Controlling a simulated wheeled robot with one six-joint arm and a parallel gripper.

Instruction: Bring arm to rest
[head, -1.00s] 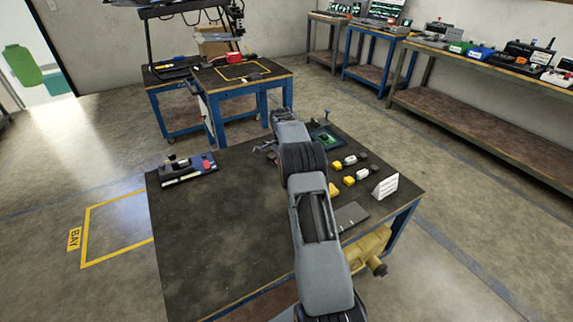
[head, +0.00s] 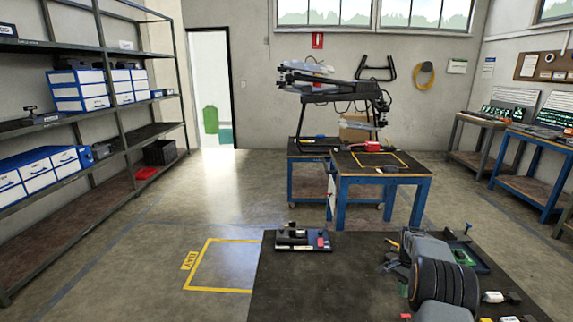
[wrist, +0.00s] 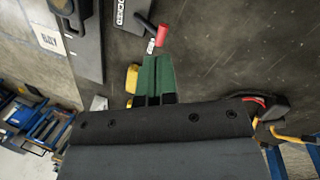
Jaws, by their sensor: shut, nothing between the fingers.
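My arm (head: 430,275) stands at the lower right of the head view, over the dark work table (head: 300,290). Its grey and black links hide part of the table top. My gripper (wrist: 157,62) shows in the wrist view, its two green fingers side by side and shut, with nothing held between them. Beyond the fingertips are a red-handled part (wrist: 161,36) and a dark grey fixture with a white label. The gripper's fingers are hard to make out in the head view.
A small dark device (head: 303,240) sits at the table's far left edge. A green board (head: 463,257) and small yellow and white parts lie right of the arm. Shelves line the left. The table's left part is clear.

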